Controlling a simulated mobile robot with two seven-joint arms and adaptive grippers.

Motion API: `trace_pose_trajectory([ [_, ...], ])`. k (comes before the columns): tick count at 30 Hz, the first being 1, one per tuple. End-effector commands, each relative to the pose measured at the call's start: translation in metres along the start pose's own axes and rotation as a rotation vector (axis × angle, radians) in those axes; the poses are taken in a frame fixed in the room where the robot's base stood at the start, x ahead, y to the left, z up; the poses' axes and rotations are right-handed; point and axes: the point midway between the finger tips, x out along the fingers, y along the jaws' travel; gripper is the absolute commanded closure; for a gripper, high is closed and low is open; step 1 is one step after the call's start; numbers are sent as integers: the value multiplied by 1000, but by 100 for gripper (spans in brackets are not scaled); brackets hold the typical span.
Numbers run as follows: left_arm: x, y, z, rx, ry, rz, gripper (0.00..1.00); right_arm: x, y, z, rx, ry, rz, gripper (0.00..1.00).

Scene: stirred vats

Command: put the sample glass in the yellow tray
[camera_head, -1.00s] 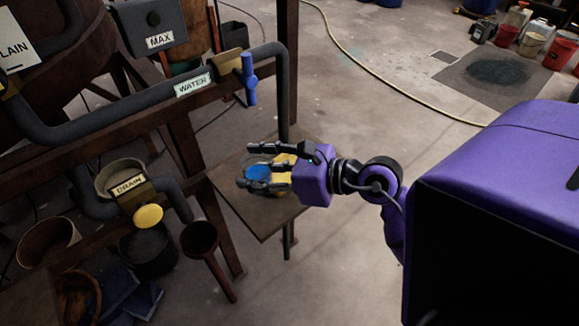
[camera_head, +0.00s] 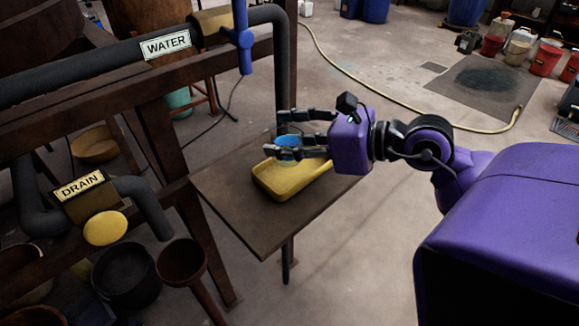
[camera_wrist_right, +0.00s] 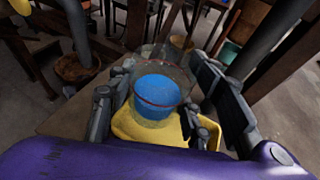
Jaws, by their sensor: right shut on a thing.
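The sample glass (camera_head: 287,141) is a clear cup with blue liquid in it, and it is roughly upright. My right gripper (camera_head: 280,133) is shut around it, with one finger on each side, and the glass also shows in the right wrist view (camera_wrist_right: 157,92). The yellow tray (camera_head: 282,188) lies on the small brown table. In the head view the glass appears at the tray's far left edge. A finger hides the glass's base, so I cannot tell whether it touches the tray. The yellow tray (camera_wrist_right: 128,128) shows behind and below the glass in the right wrist view. My left gripper is not in view.
The small brown table (camera_head: 232,205) has bare room left of and in front of the tray. The water pipe (camera_head: 92,75) with its blue valve handle (camera_head: 242,40) runs above the table's back left. The drain valve (camera_head: 104,228) and a brown funnel (camera_head: 181,262) are at the lower left.

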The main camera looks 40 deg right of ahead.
Motion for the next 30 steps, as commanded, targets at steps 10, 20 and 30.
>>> trace_pose_trajectory([
  [10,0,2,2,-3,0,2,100,12,-30,-30,-2,-6,-2,92],
  [20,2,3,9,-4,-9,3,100,23,-37,-66,-2,-6,-3,92],
  [30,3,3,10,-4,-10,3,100,24,-36,-69,-3,-6,-2,92],
])
